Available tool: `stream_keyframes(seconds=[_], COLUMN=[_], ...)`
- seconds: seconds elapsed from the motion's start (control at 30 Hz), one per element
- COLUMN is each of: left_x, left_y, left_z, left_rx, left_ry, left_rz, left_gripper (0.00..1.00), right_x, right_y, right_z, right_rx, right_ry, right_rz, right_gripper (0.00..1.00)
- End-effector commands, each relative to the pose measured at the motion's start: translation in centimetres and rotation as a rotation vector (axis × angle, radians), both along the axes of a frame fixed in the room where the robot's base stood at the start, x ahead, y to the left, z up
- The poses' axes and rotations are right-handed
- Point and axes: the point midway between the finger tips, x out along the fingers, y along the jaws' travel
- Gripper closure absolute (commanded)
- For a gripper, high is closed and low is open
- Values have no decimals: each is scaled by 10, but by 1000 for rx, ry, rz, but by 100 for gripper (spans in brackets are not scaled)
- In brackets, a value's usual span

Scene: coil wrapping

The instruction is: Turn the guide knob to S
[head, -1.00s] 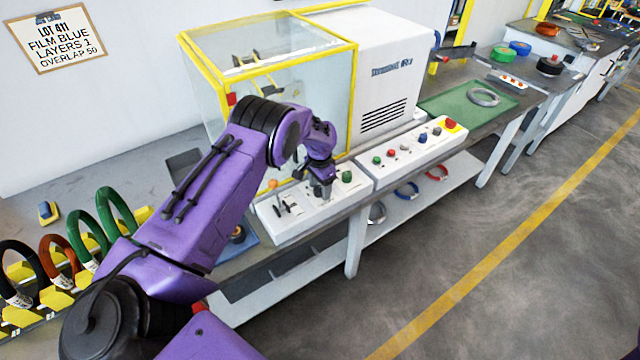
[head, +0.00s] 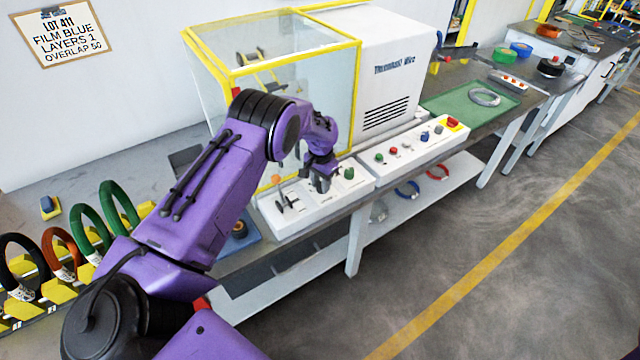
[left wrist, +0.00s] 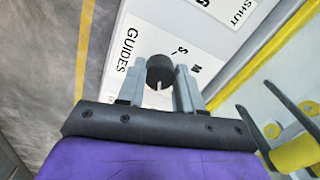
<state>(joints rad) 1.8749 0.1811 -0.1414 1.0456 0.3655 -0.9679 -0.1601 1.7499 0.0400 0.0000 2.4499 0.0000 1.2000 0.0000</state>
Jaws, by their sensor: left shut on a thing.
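The guide knob (left wrist: 160,72) is a dark round knob on a white panel, beside the printed word GUIDES. The letters M and S show next to it in the left wrist view. My left gripper (left wrist: 160,88) is shut on the knob, one finger on each side of it. A pale mark shows on the knob's near side; which letter it points to I cannot tell. In the head view my left gripper (head: 321,182) is over the left control panel (head: 300,208), and its fingers hide the knob. My right gripper is not in view.
A glass enclosure with a yellow frame (head: 298,72) stands just behind the panel. A green knob (head: 348,173) and small levers (head: 284,200) flank the gripper. A second button panel (head: 410,146) is to the right. Coils (head: 90,228) stand at the left.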

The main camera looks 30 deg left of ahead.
Motion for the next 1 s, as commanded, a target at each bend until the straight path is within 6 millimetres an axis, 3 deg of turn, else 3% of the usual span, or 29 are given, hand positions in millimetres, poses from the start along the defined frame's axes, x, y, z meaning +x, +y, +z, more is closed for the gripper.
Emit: stream_keyframes(seconds=[0.3, 1.0], left_x=[1, 1], left_y=[-1, 0], left_z=[-2, 0], left_rx=[-4, -6], left_ry=[-5, -6], left_rz=[296, 963], left_gripper=[95, 95], right_x=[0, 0], right_y=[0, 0], right_z=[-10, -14], right_rx=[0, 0], right_ry=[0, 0], right_rz=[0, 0], right_gripper=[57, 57])
